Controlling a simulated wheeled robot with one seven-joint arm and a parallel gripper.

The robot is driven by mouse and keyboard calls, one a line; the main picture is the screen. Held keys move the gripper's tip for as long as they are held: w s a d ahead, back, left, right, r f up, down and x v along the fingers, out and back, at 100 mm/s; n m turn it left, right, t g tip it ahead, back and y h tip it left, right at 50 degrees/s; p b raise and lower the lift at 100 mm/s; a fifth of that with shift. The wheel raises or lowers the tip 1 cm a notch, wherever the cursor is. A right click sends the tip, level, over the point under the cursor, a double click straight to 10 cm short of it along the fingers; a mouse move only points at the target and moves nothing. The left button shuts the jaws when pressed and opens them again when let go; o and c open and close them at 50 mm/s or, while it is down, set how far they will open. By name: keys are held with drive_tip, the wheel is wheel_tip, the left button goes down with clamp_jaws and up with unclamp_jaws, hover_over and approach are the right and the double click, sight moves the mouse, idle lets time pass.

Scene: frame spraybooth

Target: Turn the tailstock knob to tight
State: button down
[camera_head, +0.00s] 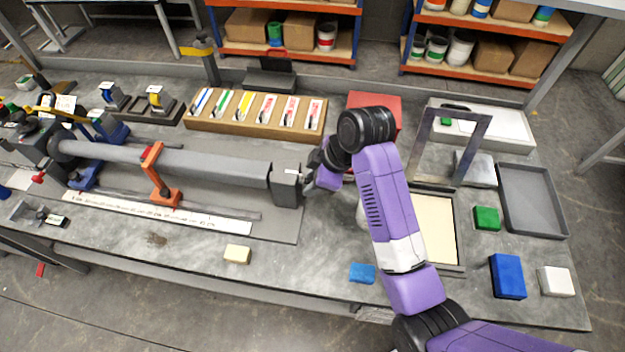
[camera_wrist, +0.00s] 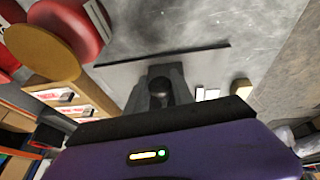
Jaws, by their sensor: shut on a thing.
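The tailstock (camera_head: 286,186) is a grey block at the right end of the long grey beam in the head view. My gripper (camera_head: 309,181) reaches its right-hand face from the right. In the wrist view my gripper (camera_wrist: 161,92) has its two grey fingers closed around a dark round knob (camera_wrist: 160,87), one finger on either side. In the head view the knob is too small and covered to make out. No tight or loose mark is readable in either view.
An orange clamp (camera_head: 160,180) stands on the beam's left part. A wooden rack (camera_head: 255,112) of several coloured cards lies behind. A red box (camera_head: 374,112) and an upright grey frame (camera_head: 448,145) stand near my arm. Loose blocks, including a blue one (camera_head: 362,273), lie in front.

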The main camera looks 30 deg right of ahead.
drive_tip(key=shift+g+y, duration=0.3)
drive_tip(key=shift+g, duration=0.2)
drive_tip(key=shift+f, duration=0.15)
drive_tip(key=c, duration=1.1)
unclamp_jaws()
